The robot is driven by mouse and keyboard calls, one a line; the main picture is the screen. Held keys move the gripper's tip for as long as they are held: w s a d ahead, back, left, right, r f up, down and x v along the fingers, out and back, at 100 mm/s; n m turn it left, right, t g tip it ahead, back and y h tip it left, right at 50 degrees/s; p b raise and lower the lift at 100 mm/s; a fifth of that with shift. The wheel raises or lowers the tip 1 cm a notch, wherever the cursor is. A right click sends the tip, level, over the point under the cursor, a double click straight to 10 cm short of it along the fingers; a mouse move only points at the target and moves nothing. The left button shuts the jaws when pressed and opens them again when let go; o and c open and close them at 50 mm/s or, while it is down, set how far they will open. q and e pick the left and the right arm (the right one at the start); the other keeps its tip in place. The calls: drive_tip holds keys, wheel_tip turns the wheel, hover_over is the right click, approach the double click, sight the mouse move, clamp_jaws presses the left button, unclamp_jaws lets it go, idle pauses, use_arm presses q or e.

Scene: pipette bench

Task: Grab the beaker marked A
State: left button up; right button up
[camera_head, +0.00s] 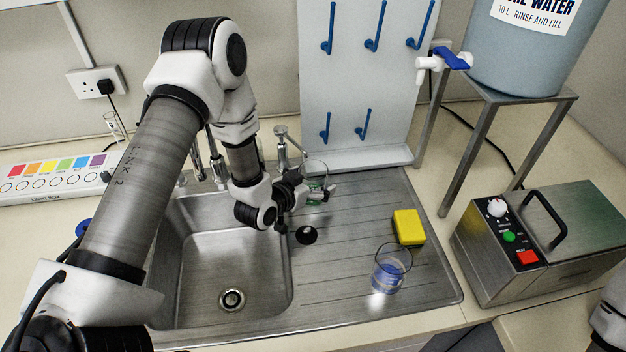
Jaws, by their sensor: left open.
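A clear beaker with green liquid (316,170) stands at the back of the steel drainer, right of the taps. A second clear beaker with blue liquid (388,272) stands at the drainer's front right. I cannot read a letter A on either beaker. My left gripper (316,191) is open at the green-liquid beaker, its fingers reaching in from the left and overlapping its lower part in the picture. I cannot tell whether they touch the glass. My right gripper is out of view.
A sink basin (212,262) lies left of the drainer, with taps (283,146) behind. A yellow sponge (408,227) and a black stopper (306,235) lie on the drainer. A pegboard (362,85) stands behind; a metal heating bath (545,240) is at right.

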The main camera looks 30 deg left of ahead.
use_arm(q)
drive_tip(key=shift+s, duration=0.1)
drive_tip(key=shift+d+r, duration=0.1)
drive_tip(key=c, duration=1.4)
